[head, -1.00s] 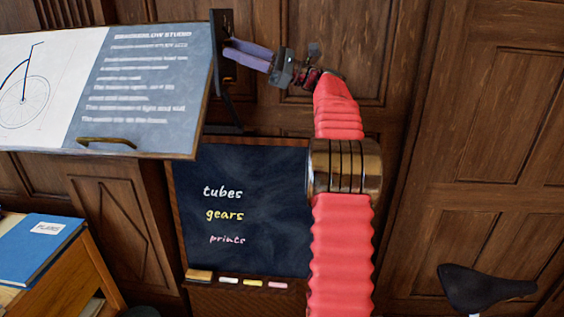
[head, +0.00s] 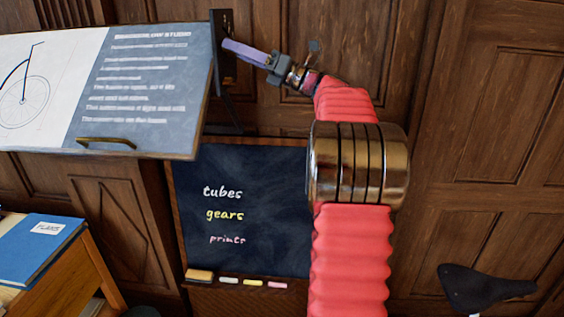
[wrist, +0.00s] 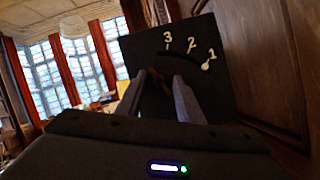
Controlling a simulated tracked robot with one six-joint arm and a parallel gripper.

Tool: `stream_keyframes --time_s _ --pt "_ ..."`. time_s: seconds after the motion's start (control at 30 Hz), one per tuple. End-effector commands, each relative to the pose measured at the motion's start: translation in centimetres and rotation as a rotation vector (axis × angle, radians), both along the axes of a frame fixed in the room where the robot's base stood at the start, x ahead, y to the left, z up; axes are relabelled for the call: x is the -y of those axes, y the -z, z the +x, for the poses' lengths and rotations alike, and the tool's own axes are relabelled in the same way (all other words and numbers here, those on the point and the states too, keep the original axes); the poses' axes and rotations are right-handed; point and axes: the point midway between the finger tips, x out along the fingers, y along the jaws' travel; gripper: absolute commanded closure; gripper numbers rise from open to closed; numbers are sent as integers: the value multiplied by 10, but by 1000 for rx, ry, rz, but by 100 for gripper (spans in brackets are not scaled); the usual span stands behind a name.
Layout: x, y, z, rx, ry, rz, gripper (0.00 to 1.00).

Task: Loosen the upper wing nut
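A dark plate (wrist: 212,90) with white numbers 1, 2 and 3 fills the middle of the wrist view. In the head view, the dark plate (head: 228,72) stands edge-on beside the drawing board. My gripper (wrist: 160,76) reaches up to its face, one finger on each side of a small brownish part that may be the wing nut; it is dim and mostly hidden. A gap shows between the fingers, but contact with that part is unclear. In the head view my gripper (head: 228,46) points left, its tips at the plate.
The tilted drawing board (head: 140,100) is left of the plate, with a brass handle (head: 106,142). A chalkboard (head: 250,170) stands below. A blue book (head: 38,252) lies at lower left, and a dark saddle (head: 485,285) is at lower right. Wood panelling is behind.

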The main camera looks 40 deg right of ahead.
Motion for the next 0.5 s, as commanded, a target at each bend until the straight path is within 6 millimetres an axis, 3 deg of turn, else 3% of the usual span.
stream_keyframes --time_s 0.5 --pt "-2 -2 -2 -225 1 253 67"
